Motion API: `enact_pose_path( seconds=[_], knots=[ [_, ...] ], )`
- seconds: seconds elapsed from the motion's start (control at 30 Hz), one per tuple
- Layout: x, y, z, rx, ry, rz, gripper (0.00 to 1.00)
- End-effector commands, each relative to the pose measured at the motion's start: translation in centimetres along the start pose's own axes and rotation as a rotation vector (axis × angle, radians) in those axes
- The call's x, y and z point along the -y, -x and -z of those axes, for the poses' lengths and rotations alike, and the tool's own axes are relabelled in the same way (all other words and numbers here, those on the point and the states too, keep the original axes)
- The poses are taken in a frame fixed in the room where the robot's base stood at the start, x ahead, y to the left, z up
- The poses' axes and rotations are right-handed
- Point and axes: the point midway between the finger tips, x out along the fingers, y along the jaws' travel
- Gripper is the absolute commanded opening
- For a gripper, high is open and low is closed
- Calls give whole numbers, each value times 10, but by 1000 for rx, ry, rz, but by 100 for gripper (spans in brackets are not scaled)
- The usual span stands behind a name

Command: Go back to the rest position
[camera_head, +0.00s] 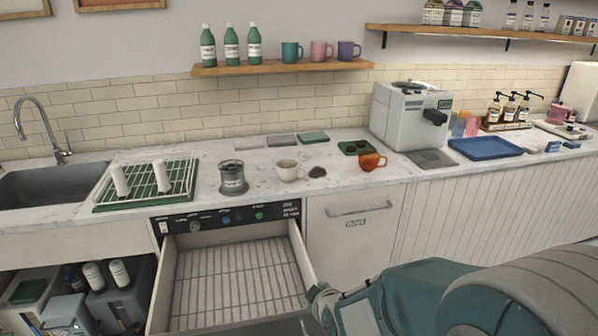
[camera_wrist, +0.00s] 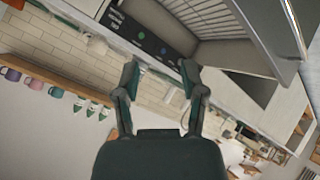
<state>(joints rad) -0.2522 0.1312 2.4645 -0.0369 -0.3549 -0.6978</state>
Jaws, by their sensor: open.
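My gripper (camera_wrist: 161,75) shows in the wrist view with its two fingers apart and nothing between them. In that view it is near the front of the open drawer and its dark control panel (camera_wrist: 150,35), and the room looks tilted. In the head view my arm crosses the lower right, and its end is beside the right side of the open drawer (camera_head: 236,277). The fingertips cannot be made out clearly there. The drawer is pulled out and holds an empty wire rack.
On the counter stand a grey canister (camera_head: 232,178), a cream cup (camera_head: 288,171), an orange cup (camera_head: 372,161) and a coffee machine (camera_head: 408,113). A green drying rack (camera_head: 125,200) sits by the sink (camera_head: 45,186). The open drawer juts out in front of the counter.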

Motion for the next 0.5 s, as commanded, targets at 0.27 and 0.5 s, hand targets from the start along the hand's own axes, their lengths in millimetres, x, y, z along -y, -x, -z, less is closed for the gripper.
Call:
enact_pose_path(
  seconds=[0.27,0.5],
  knots=[
    [-39,82,-10,144,-293,6,54],
    [-48,161,-27,270,-552,2,54]
  ],
)
